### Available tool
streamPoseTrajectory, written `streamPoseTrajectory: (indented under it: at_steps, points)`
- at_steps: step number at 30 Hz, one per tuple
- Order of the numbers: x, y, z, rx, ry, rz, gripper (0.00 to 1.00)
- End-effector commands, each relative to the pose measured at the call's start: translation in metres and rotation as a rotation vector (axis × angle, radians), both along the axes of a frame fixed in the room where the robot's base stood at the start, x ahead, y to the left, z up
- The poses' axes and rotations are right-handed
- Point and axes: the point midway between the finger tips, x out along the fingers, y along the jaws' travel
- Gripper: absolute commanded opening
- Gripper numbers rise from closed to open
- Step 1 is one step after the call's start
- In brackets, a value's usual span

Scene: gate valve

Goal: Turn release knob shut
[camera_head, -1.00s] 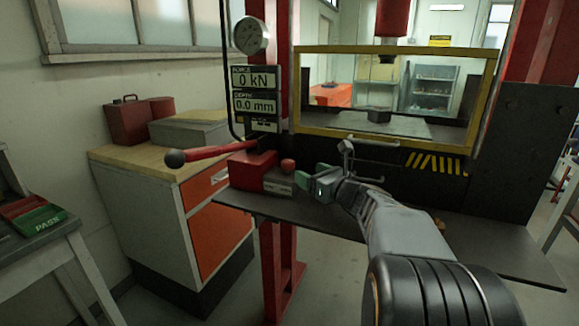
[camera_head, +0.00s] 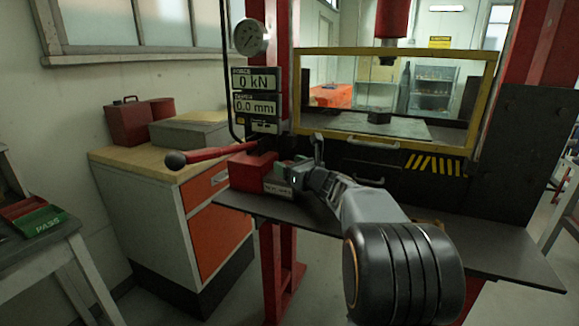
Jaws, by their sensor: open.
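The red pump block (camera_head: 247,172) stands on the dark shelf, with a long red lever (camera_head: 215,154) reaching left to a black ball end. The small red release knob at the block's right side is hidden now behind my gripper. The jaws are open. I cannot tell whether the fingers touch the knob.
A yellow-framed guard (camera_head: 400,147) stands behind, with a handle below it. The gauge (camera_head: 250,37) and displays (camera_head: 256,79) reading 0 kN and 0.0 mm are above the block. The dark shelf (camera_head: 480,245) is largely clear at right.

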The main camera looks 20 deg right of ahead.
Motion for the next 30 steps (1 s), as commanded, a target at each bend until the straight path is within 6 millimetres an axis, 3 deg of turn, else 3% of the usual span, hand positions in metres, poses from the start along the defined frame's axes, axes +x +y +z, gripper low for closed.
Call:
streamPoseTrajectory:
  at_steps: [2, 15, 23, 30]
  points:
    - [-0.0001, 0.0001, 0.0, 0.0, 0.0, 0.0, 0.64]
    - [-0.0003, 0.0001, 0.0, 0.0, 0.0, 0.0, 0.22]
    - [0.0002, 0.0022, -0.0022, -0.001, -0.002, -0.026, 0.2]
    - [0.0002, 0.0044, -0.0082, -0.003, -0.007, -0.162, 0.2]
